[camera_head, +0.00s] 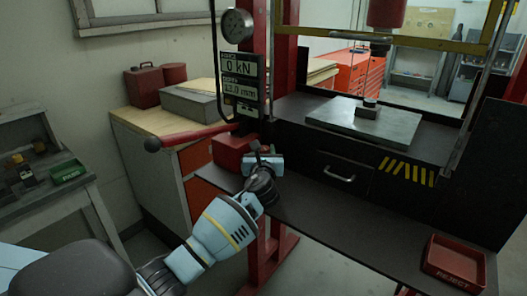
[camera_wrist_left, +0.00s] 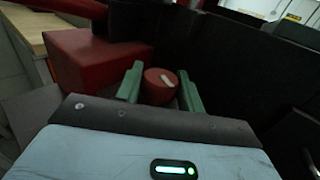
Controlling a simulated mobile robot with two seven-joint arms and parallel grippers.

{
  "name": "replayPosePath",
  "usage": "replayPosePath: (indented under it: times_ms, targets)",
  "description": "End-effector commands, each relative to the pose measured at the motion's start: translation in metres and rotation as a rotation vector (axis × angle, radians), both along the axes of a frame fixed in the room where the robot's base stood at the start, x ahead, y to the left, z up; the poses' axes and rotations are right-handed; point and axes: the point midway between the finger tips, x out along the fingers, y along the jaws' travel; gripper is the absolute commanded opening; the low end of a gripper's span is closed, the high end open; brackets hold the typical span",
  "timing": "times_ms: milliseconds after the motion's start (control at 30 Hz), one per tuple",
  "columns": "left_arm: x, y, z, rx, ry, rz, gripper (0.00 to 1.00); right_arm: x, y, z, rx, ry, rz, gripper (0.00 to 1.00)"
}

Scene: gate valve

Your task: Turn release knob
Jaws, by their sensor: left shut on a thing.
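The release knob (camera_wrist_left: 158,88) is a round red knob with a white pointer mark, seen in the left wrist view. It sits between the two green fingers of my left gripper (camera_wrist_left: 160,92), which is shut on it. In the head view my left gripper (camera_head: 262,160) is at the right side of the red pump box (camera_head: 230,150), and the knob is hidden there by the gripper. The red box also shows in the left wrist view (camera_wrist_left: 95,62), just left of the fingers. My right gripper is in neither view.
A red pump lever (camera_head: 190,136) sticks out left above the box. The display (camera_head: 240,77) reads 0 kN and 12.0 mm. The black press bench (camera_head: 340,205) extends right, with a steel plate (camera_head: 365,120) and a red REJECT tray (camera_head: 453,262). A wooden-topped cabinet (camera_head: 150,125) stands behind left.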

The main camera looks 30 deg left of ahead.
Motion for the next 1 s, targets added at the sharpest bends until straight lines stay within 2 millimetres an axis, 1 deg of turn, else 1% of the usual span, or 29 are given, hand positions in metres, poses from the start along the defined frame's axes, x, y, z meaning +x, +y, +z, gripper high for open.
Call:
replayPosePath:
  times_ms: [267,600,800,1000]
  targets:
    - [0.001,-0.0017,0.0004,-0.002,0.0,0.17,0.15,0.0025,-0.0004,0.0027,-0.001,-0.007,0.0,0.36]
    - [0.0012,-0.0012,-0.0012,-0.001,0.002,0.386,0.15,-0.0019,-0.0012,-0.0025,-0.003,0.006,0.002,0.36]
    - [0.001,-0.001,-0.0017,-0.001,0.002,0.458,0.15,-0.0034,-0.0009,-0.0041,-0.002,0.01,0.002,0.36]
    - [0.0007,-0.0007,-0.001,-0.001,0.001,0.485,0.15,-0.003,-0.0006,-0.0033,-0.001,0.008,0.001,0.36]
